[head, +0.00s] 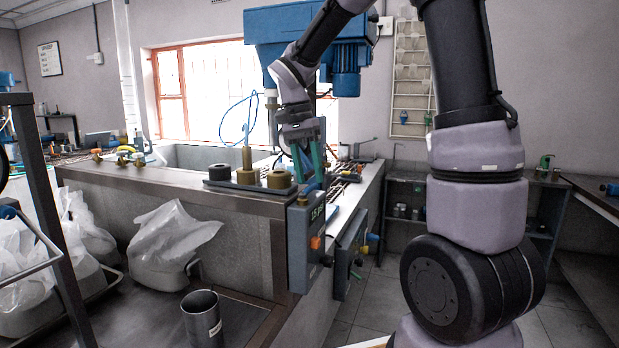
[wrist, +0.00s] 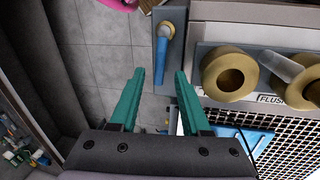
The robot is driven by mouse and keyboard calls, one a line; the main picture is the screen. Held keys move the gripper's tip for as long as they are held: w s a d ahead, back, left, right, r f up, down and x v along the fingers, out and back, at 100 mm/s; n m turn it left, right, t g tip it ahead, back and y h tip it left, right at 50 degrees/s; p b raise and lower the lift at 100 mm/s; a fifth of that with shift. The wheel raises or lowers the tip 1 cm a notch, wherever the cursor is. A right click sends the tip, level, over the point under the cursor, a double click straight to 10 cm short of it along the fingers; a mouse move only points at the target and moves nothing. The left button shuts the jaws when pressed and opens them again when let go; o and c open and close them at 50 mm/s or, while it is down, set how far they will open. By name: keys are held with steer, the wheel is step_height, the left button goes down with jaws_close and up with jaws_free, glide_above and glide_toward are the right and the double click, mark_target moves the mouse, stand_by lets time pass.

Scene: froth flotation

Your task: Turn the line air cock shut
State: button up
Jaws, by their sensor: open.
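A cock with a blue lever (wrist: 163,68) and a brass-coloured body (wrist: 166,30) sits on a grey plate in the wrist view. I take it to be the line air cock. Its lever points from the body down the picture, towards my gripper. My gripper (wrist: 160,74) is open, its two teal fingers to either side of the lever's line. I cannot tell whether they touch it.
Brass-coloured round fittings (head: 279,178) stand left of my gripper on the bench; they also show in the wrist view (wrist: 228,74), beside a black grid (wrist: 285,135). A blue machine (head: 290,25) hangs behind. White bags (head: 170,238) and a metal cup (head: 203,318) stand lower left.

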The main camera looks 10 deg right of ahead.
steer(key=shift+d+f, duration=0.1)
steer(key=shift+f, duration=0.5)
jaws_close()
stand_by(1.1)
